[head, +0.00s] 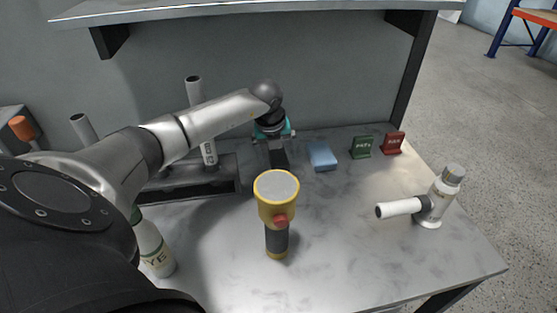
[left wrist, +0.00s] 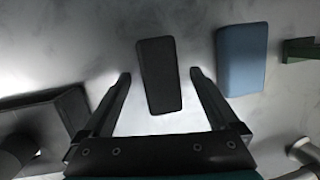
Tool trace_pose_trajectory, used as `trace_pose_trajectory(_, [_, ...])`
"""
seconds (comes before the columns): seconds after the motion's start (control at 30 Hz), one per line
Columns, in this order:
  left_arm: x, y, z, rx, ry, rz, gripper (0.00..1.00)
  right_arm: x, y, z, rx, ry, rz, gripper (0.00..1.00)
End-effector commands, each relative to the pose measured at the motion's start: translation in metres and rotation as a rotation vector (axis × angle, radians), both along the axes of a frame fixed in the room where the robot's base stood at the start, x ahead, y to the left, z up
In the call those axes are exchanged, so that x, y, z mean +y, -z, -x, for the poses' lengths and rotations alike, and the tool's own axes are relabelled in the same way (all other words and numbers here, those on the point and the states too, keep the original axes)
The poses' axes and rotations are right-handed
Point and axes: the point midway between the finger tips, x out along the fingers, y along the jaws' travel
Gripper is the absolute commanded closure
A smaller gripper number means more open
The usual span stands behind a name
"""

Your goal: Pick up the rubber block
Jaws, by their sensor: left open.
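The rubber block, a black oblong block (left wrist: 160,75), lies on the grey worktop in the left wrist view. My left gripper (left wrist: 158,76) is open around it, with one finger on either side and a gap to each. The gripper points down at the table, and the block is not gripped. In the head view my left gripper (head: 274,135) is at the back of the table, over the dark block (head: 279,160), which it partly hides. My right gripper is not in view.
A blue block (head: 322,157) lies just right of the black one. Green (head: 361,147) and red (head: 393,143) pieces stand farther right. A yellow-headed torch (head: 277,200) stands in front, a white tool (head: 430,203) at right. A dark rack (head: 215,178) is left; a shelf (head: 250,10) hangs above.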

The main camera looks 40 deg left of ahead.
Motion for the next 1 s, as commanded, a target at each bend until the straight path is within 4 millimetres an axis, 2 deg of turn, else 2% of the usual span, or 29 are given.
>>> trace_pose_trajectory(0.17, [0.0003,-0.0003,0.0,0.0,0.0,0.0,0.08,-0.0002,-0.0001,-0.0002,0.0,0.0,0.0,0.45])
trace_pose_trajectory(1.0, [0.0004,-0.0005,0.0,0.0,0.0,-0.001,1.0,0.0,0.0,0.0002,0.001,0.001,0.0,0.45])
